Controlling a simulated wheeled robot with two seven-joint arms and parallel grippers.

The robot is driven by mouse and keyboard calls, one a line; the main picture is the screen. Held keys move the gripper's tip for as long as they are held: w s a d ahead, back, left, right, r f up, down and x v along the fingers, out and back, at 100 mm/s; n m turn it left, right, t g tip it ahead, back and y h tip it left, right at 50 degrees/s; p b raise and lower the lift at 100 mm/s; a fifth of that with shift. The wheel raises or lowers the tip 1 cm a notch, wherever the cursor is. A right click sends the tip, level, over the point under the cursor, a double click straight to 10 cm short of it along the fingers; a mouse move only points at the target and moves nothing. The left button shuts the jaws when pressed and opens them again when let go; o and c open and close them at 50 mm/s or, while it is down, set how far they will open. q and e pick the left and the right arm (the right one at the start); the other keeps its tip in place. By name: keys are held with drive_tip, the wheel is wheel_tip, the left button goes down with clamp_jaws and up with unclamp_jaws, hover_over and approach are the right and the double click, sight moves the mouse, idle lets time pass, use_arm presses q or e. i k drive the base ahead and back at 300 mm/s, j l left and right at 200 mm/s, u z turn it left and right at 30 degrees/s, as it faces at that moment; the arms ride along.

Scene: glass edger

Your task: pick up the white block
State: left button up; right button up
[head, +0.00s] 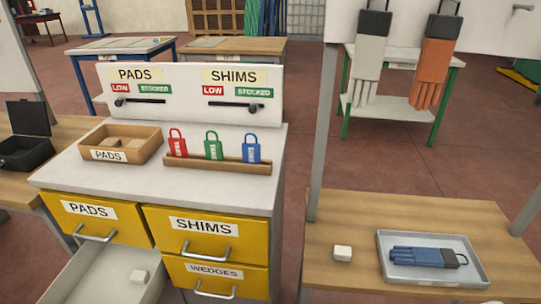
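Two small white blocks are in view. One white block (342,253) sits on the wooden table at the right, just left of a grey tray and apart from it. Another white block (139,276) lies inside an open, pale drawer (88,275) at the lower left, under the yellow PADS drawer. Neither of my grippers is in view.
The grey tray (388,272) holds a blue glove (425,257). A metal post (325,130) rises left of the right table (470,213). A PADS box (153,148) and red, green and blue padlocks stand on the cabinet top (75,175). White and orange gloves hang above.

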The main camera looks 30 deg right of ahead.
sight(340, 252)
drive_tip(key=z, duration=1.55)
